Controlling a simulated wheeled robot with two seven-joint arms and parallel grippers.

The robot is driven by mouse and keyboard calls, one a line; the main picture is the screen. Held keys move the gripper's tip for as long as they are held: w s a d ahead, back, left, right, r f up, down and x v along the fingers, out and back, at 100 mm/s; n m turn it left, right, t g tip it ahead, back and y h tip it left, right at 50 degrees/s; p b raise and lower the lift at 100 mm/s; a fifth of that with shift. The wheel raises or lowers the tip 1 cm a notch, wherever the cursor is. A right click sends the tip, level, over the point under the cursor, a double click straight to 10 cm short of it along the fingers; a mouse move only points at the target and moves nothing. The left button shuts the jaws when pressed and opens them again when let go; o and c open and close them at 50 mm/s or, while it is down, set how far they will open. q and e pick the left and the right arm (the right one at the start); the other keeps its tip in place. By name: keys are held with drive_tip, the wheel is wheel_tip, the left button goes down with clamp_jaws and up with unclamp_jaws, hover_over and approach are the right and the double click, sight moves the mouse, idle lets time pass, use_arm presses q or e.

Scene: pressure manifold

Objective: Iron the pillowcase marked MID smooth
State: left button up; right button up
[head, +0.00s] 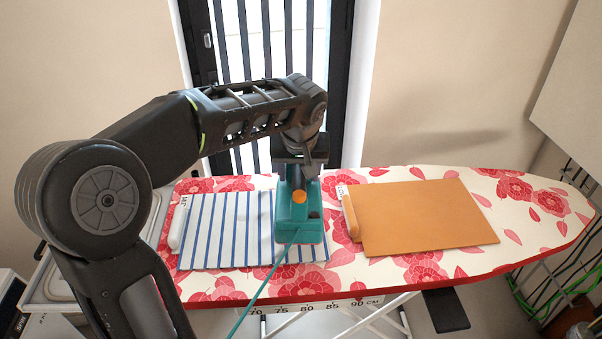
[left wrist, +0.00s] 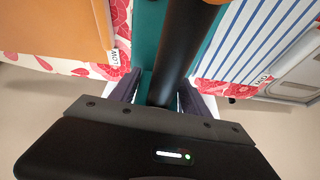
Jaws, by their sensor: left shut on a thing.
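The blue-and-white striped pillowcase (head: 226,232) lies on the left part of the ironing board. Its tag (head: 183,201) at the left edge seems to start with M; the tag also shows in the left wrist view (left wrist: 262,80), too small to read surely. A teal iron (head: 298,225) sits over the right end of the striped cloth and hides part of it. My left gripper (head: 301,160) is above the iron, shut on its dark handle (left wrist: 172,60). I cannot tell whether the soleplate touches the cloth. My right gripper is not in view.
An orange pillowcase (head: 430,217), tagged LOW in the left wrist view (left wrist: 115,57), lies to the right of the iron. The floral ironing board (head: 545,205) is bare toward its right tip. A teal cord (head: 262,287) runs from the iron over the front edge.

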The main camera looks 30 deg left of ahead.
use_arm(q)
drive_tip(key=shift+w+d+r, duration=0.2)
drive_tip(key=shift+w+d, duration=0.05)
drive_tip(key=shift+d, duration=0.05)
drive_tip(key=shift+w+d+n, duration=0.1)
drive_tip(key=shift+d+n, duration=0.1)
drive_tip(key=shift+n, duration=0.1)
drive_tip(key=shift+s+a, duration=0.2)
drive_tip(key=shift+a, duration=0.05)
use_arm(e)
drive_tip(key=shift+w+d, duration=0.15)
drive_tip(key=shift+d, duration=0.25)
use_arm(q)
drive_tip(key=shift+w+d, duration=0.1)
drive_tip(key=shift+f, duration=0.1)
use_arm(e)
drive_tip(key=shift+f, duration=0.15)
